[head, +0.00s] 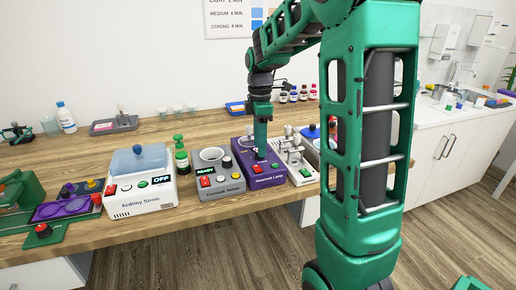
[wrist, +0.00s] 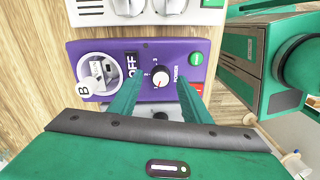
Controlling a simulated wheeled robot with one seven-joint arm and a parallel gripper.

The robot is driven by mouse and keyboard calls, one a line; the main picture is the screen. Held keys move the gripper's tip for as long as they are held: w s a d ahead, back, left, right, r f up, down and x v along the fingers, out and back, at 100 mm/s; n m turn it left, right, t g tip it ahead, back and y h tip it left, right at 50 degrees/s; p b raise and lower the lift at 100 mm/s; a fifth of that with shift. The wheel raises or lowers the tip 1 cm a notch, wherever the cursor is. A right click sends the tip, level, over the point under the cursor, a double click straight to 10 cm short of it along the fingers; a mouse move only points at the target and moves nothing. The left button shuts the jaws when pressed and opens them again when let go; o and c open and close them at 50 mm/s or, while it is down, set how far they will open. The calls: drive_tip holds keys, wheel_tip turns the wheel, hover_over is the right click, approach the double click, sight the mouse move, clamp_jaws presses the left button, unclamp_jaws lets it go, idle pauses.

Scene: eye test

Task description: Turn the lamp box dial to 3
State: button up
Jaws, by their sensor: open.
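The lamp box (head: 266,181) is a purple box on the bench, with a green and a red button on its front. In the wrist view its purple panel (wrist: 112,53) carries a dark display reading OFF, a green button and a partly hidden red one. In the head view my gripper (head: 260,150) points down over the lamp box.
A grey device reading READY (head: 221,184) stands close left of the lamp box, and a white device with metal knobs (head: 299,170) close right. Further left are a green pump bottle (head: 181,155) and a white box with a blue lid (head: 140,193). Bare bench (head: 95,152) lies behind.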

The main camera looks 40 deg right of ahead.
drive_tip(key=shift+f, duration=0.85)
drive_tip(key=c, duration=1)
drive_tip(key=shift+c, duration=0.2)
